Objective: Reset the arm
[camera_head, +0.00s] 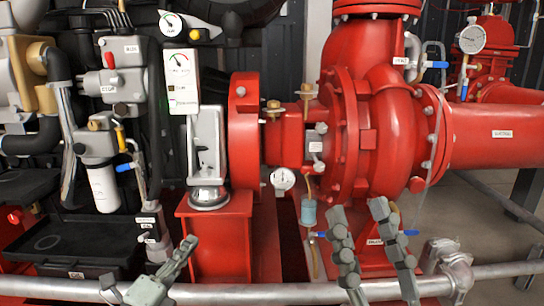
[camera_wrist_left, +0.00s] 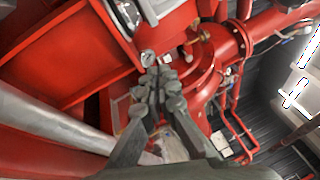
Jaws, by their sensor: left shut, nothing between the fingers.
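My left gripper (camera_head: 187,245) is low at the left of the middle in the head view, in front of the red pump base. Its grey fingers point up and to the right. In the left wrist view the left gripper (camera_wrist_left: 160,76) has its fingertips together, with nothing between them. My right gripper (camera_head: 359,209) shows at the lower right of the middle, in front of the red pump casing (camera_head: 388,120). Its two grey fingers point up and stand apart, with nothing seen between them.
A silver pipe (camera_head: 250,294) runs across the bottom, close to both grippers. A red pedestal (camera_head: 217,240) stands behind the left gripper. A blue-handled valve (camera_head: 410,233) is just right of the right gripper. A black tray (camera_head: 70,240) and white filter (camera_head: 104,190) are at left.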

